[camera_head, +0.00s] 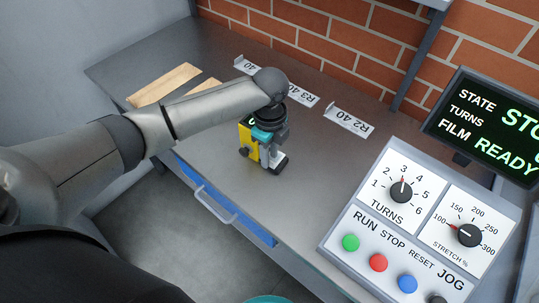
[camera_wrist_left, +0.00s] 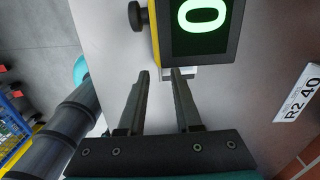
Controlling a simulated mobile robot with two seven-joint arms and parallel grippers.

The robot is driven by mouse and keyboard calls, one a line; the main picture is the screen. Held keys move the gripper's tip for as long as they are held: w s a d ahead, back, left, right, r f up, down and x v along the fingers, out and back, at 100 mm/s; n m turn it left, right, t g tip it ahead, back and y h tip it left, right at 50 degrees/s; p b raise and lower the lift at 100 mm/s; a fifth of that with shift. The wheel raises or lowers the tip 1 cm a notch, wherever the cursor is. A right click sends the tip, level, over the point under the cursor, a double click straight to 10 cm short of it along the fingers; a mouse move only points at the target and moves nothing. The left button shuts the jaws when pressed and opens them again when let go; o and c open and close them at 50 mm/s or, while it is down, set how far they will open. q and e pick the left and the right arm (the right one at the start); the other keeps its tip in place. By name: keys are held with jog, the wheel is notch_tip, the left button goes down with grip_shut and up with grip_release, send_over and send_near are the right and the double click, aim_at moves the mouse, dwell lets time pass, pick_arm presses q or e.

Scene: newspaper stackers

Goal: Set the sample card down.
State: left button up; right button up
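My left gripper (camera_head: 270,164) points down at the grey table, close beside a small yellow device (camera_head: 247,141). In the left wrist view its two fingers (camera_wrist_left: 160,74) stand apart with a bare gap between them. The yellow-edged device with a dark screen reading a green 0 (camera_wrist_left: 196,22) lies just beyond the fingertips. A small white piece (camera_wrist_left: 188,72) shows at the device's lower edge, by one fingertip; I cannot tell whether it is the sample card or part of the device. No other sample card can be made out. My right gripper is not in view.
White label strips, including R2 40 (camera_head: 349,119), lie along the table's back edge by the brick wall. Two pale tan strips (camera_head: 164,85) lie at the back left. A control panel (camera_head: 400,221) with knobs and buttons stands at right. The front middle of the tabletop (camera_head: 300,195) is clear.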

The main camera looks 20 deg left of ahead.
pick_arm(q)
notch_tip(320, 180, up, 11)
jog(key=p, duration=0.2)
